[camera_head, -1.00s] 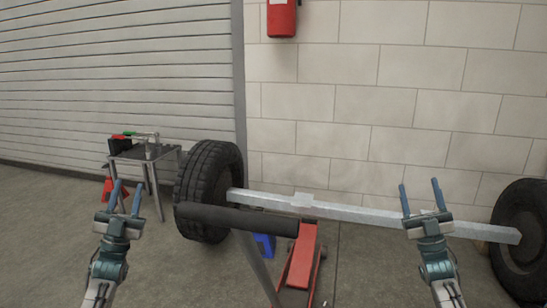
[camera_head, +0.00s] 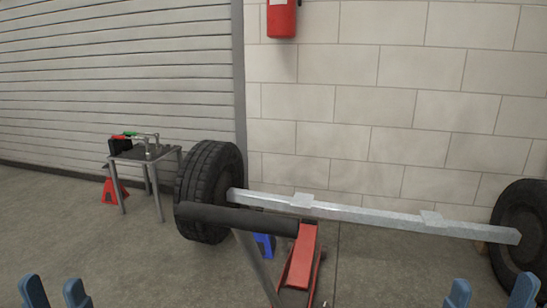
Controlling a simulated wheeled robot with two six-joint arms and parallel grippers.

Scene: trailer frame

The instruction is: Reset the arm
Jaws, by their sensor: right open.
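My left gripper (camera_head: 54,291) shows only its two blue fingertips at the bottom left edge of the head view. They are spread apart with nothing between them. My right gripper (camera_head: 491,293) shows only its blue fingertips at the bottom right edge, also apart and empty. The rest of both grippers and both arms lies below the picture. Neither gripper touches anything that I can see.
A trailer axle (camera_head: 370,215) joins a left tire (camera_head: 207,175) and a right tire (camera_head: 520,230). A red floor jack (camera_head: 301,260) with a black handle (camera_head: 235,220) stands in front. A small table (camera_head: 165,153) holds tools. A red stand (camera_head: 110,190) and blue stand (camera_head: 264,246) are on the floor.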

